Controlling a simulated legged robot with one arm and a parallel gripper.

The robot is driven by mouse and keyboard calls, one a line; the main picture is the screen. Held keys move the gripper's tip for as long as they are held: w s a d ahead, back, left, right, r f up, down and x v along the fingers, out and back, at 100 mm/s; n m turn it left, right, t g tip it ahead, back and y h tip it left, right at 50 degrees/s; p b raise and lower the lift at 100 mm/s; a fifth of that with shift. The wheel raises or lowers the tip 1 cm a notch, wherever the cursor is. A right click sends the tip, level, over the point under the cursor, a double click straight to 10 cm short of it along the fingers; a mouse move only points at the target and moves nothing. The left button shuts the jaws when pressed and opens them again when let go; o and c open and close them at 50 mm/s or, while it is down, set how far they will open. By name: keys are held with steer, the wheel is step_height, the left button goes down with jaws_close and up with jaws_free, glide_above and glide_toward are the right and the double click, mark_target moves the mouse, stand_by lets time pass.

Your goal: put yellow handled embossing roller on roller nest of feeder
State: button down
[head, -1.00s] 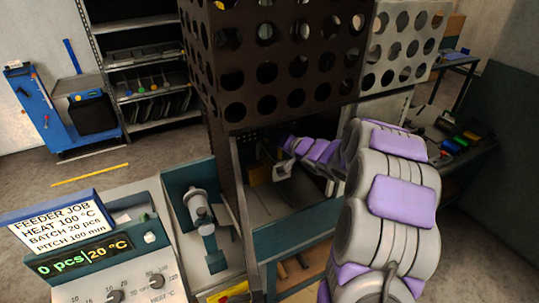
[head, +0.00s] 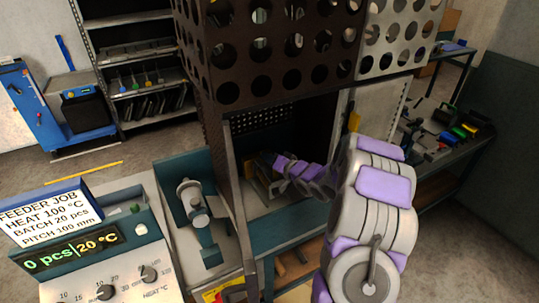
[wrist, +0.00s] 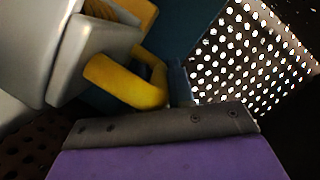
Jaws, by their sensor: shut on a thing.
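My gripper (head: 264,172) is inside the dark opening of the perforated housing, at the end of my purple and grey arm. In the wrist view, a bent yellow handle (wrist: 125,82) of the embossing roller lies against pale grey blocks that look like my jaws. The gripper is shut on the roller. Most of the roller is hidden behind the jaws, and its embossed part is not clear. The feeder (head: 275,232) is the teal-framed machine under the housing. I cannot make out its roller nest; the opening is dark and my gripper covers part of it.
The perforated brown housing (head: 277,50) closes in my arm above and at the left. A control panel (head: 95,245) reads 0 pcs and 20 °C. A grey fixture (head: 197,210) stands in a teal tray. A bench with tools (head: 450,135) is at the right.

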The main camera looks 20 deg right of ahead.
steer(key=shift+f, duration=0.9)
steer(key=c, duration=1)
jaws_free()
steer(key=shift+o, duration=0.2)
steer(key=shift+s, duration=0.1)
steer(key=p+v, duration=0.2)
steer(key=v, duration=0.9)
steer(key=shift+s, duration=0.4)
